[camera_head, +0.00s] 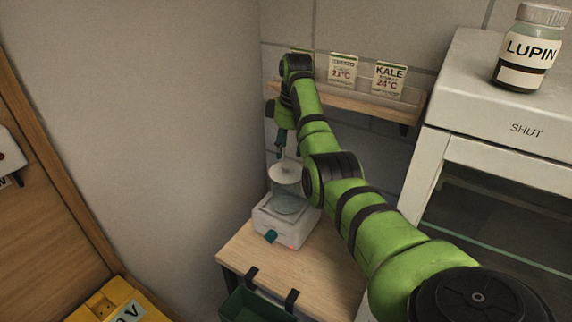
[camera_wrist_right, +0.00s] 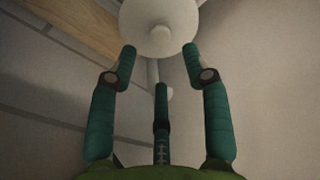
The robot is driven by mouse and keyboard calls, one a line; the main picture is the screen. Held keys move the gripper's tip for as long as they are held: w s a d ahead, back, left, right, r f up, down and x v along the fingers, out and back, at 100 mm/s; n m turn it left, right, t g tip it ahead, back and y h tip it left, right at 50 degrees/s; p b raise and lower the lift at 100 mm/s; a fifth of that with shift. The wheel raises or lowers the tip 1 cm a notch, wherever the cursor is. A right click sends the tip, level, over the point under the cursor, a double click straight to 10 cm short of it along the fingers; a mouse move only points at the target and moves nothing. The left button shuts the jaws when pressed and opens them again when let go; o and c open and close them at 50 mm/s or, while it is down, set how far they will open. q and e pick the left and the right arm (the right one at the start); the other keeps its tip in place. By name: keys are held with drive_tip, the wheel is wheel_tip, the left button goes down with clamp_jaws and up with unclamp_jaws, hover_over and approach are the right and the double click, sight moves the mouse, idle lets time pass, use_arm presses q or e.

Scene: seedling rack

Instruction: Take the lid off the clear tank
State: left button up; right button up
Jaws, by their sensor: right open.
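The clear tank (camera_head: 288,203) stands on a white base unit (camera_head: 285,232) with a teal tap, on the wooden stand. Its pale round lid (camera_head: 284,171) appears on top of the tank. My right gripper (camera_head: 282,152) points down just above the lid. In the right wrist view the lid (camera_wrist_right: 178,14) is at the top, with a round knob (camera_wrist_right: 160,37) at its middle. The teal fingers of the right gripper (camera_wrist_right: 160,58) are spread apart around the knob's direction, with nothing between them. Whether a fingertip touches the lid, I cannot tell. My left gripper is out of view.
A wall shelf (camera_head: 345,101) with seed packets is behind my right arm. A white cabinet (camera_head: 480,90) marked SHUT carries a LUPIN jar (camera_head: 525,50) at the right. A green bin (camera_head: 257,304) hangs at the front of the wooden stand (camera_head: 245,254). A yellow box (camera_head: 118,303) is lower left.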

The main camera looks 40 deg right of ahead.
sight(287, 165)
drive_tip(key=s+a+f+p, duration=0.1)
drive_tip(key=f+p, duration=0.1)
drive_tip(key=shift+s+a+p, duration=0.1)
drive_tip(key=shift+s+p, duration=0.05)
drive_tip(key=shift+p, duration=0.25)
drive_tip(key=shift+w+f, duration=0.15)
drive_tip(key=shift+f, duration=0.4)
drive_tip(key=shift+w+f, duration=0.15)
drive_tip(key=shift+f, duration=0.4)
drive_tip(key=shift+w+d+f, duration=0.15)
drive_tip(key=shift+d+f, duration=0.15)
drive_tip(key=shift+f, duration=0.05)
drive_tip(key=c, duration=0.6)
drive_tip(key=shift+a+r, duration=0.1)
clamp_jaws()
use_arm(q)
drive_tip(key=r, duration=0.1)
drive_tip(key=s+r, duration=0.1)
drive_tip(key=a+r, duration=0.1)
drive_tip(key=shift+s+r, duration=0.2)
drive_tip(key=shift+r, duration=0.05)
